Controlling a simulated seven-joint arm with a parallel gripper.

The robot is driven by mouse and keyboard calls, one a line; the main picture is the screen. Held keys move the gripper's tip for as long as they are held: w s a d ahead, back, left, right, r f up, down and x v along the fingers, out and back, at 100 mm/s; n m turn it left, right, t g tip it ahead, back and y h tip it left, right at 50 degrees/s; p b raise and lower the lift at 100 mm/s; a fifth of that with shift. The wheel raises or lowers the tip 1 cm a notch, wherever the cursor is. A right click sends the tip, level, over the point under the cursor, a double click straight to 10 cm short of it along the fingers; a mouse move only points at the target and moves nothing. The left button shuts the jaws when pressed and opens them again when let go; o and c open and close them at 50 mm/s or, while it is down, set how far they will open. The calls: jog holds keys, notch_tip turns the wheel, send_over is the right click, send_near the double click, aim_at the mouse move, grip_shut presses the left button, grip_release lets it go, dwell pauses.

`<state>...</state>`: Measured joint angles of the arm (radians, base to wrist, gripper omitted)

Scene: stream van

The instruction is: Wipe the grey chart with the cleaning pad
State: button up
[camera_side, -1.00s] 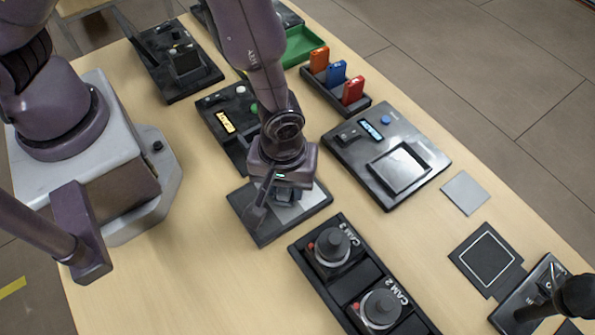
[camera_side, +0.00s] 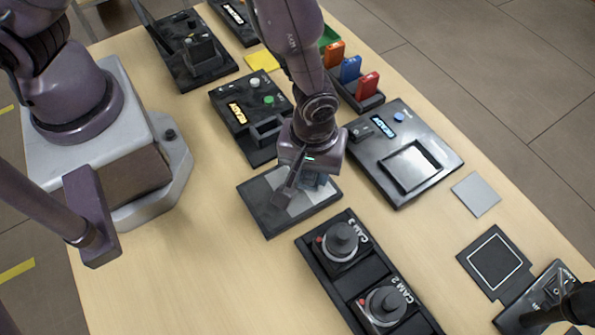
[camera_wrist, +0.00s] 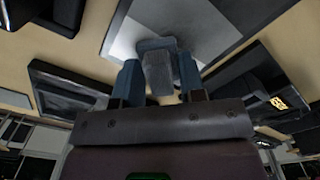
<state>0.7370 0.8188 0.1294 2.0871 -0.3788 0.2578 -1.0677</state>
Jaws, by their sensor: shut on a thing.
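The grey chart (camera_side: 268,207) is a flat board with dark and light grey areas, lying on the table below my gripper. In the wrist view the chart (camera_wrist: 215,25) fills the upper middle. My gripper (camera_side: 315,176) is over the right part of the chart, pointing down. In the wrist view my gripper (camera_wrist: 160,78) is shut on the cleaning pad (camera_wrist: 158,68), a small blue-grey block between its two fingers. The pad overlaps the chart in that view; I cannot tell whether it touches it. In the side view my gripper mostly hides the pad.
A black panel (camera_side: 253,140) with buttons is behind the chart, and a larger console (camera_side: 440,165) stands to the right. A joystick unit (camera_side: 312,262) is in front. A rack (camera_side: 371,103) holds coloured blocks. A loose grey card (camera_side: 475,194) lies farther right. Bare table lies front left.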

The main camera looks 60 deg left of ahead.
jog(key=shift+w, duration=0.85)
jog(key=shift+s+r, duration=0.15)
jog(key=shift+r, duration=3.9)
jog(key=shift+f, duration=0.1)
jog(key=shift+f, duration=3.3)
jog(key=shift+s+f, duration=0.4)
jog(key=shift+f, duration=0.15)
jog(key=shift+s+f, duration=0.1)
jog(key=shift+s, duration=2.9)
jog(key=shift+w, duration=3.5)
jog(key=shift+r, duration=4.05)
